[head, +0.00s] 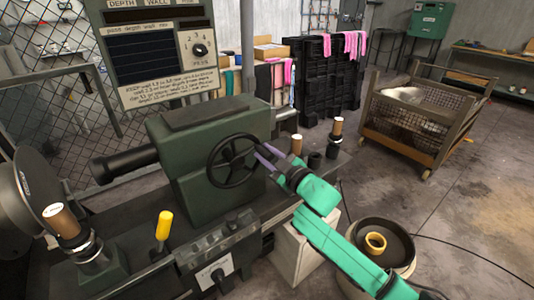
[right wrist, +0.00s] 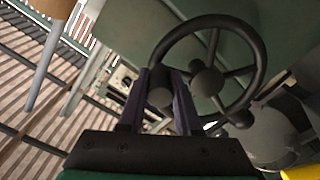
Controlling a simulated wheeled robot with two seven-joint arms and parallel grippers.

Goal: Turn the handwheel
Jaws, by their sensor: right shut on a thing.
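The handwheel (head: 213,150) is a dark spoked wheel on the front of the green lathe headstock (head: 190,185). In the right wrist view its round rim (right wrist: 258,62), hub and spokes show close up. My right gripper (head: 266,157) reaches in from the right at the wheel's right side. In the right wrist view the two purple fingers of my right gripper (right wrist: 162,95) are closed around a dark rounded handle knob (right wrist: 160,97) at the rim's lower left. My left gripper is not in view.
A yellow-handled lever (head: 164,225) stands on the machine bed in front. A sign panel (head: 155,55) stands behind the headstock. A round dark bowl (head: 404,240) with a yellow ring sits at right below my arm. A wire-mesh cart (head: 410,130) stands behind; floor between is clear.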

